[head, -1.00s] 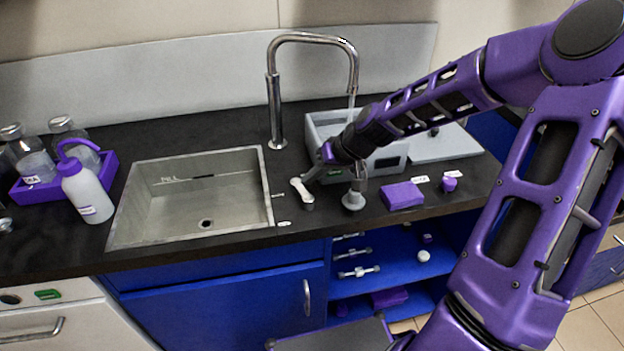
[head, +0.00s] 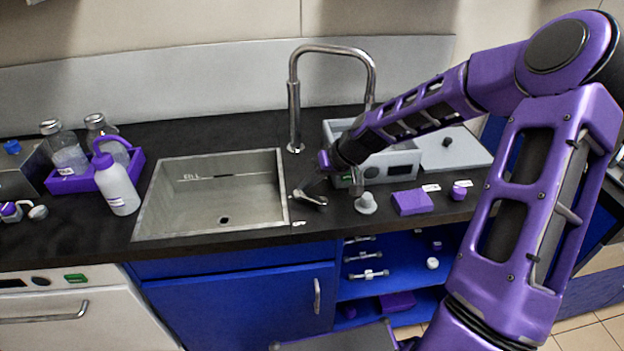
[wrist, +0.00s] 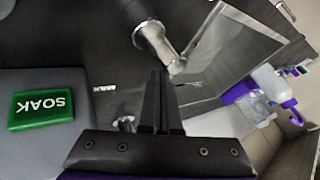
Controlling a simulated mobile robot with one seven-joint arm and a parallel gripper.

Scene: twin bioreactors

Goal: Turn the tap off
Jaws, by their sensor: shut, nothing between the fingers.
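The tap (head: 294,105) is a tall chrome pipe bent over to the right behind the sink. Its outlet is above the grey box, partly behind my arm, and I cannot clearly make out water there. A metal tap lever (head: 310,198) stands on the counter at the sink's right front corner. It also shows in the wrist view (wrist: 152,42), its narrow end close to my fingertips. My gripper (head: 304,186) is shut and empty, low beside the lever. In the wrist view its fingers (wrist: 165,74) are together; I cannot tell whether they touch the lever.
The sink (head: 165,200) is left of the lever. A grey box (head: 402,163), a grey stopper-like piece (head: 365,204) and a purple block (head: 411,202) are to the right. A green SOAK label (wrist: 42,110) shows in the wrist view. A wash bottle (head: 118,190) stands far left.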

